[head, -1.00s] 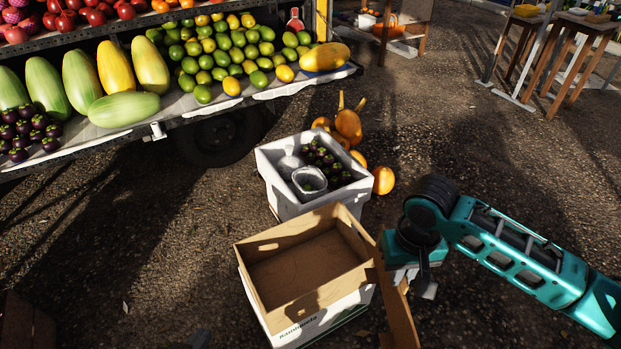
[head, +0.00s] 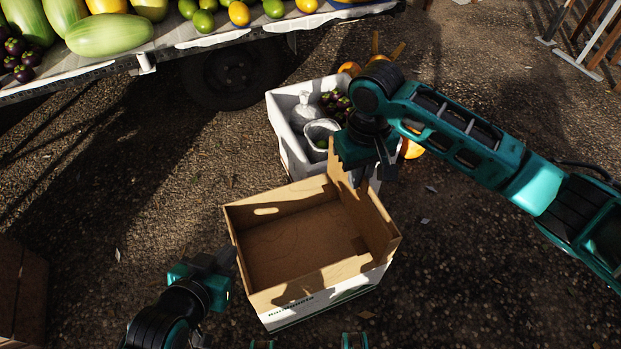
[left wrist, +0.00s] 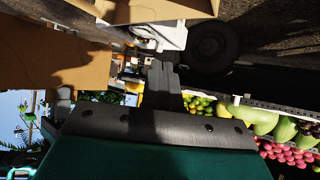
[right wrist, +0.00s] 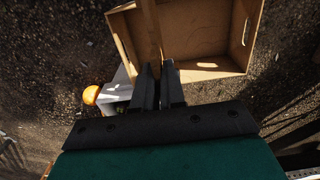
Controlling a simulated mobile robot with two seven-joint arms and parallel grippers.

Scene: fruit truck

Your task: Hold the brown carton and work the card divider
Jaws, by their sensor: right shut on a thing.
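The open brown carton (head: 258,211), with a white printed lower outside, stands on the ground in the head view. My right gripper (head: 362,180) is shut on the card divider (head: 343,182), above the carton's far right side. The divider stands on edge and slants along that side; I cannot tell whether its lower edge is inside. In the right wrist view the divider (right wrist: 150,30) runs between the fingertips (right wrist: 158,68), above the carton (right wrist: 240,30). My left gripper (head: 228,262) is beside the carton's left wall. Its fingers (left wrist: 163,75) look closed together, with the carton (left wrist: 60,50) beside them.
A white crate (head: 290,150) with dark fruit and a bowl stands just behind the carton. Orange fruit lies beyond it. The fruit truck's shelf (head: 200,42) and wheel (head: 235,75) are at the back. Bare ground (head: 130,220) lies to the left.

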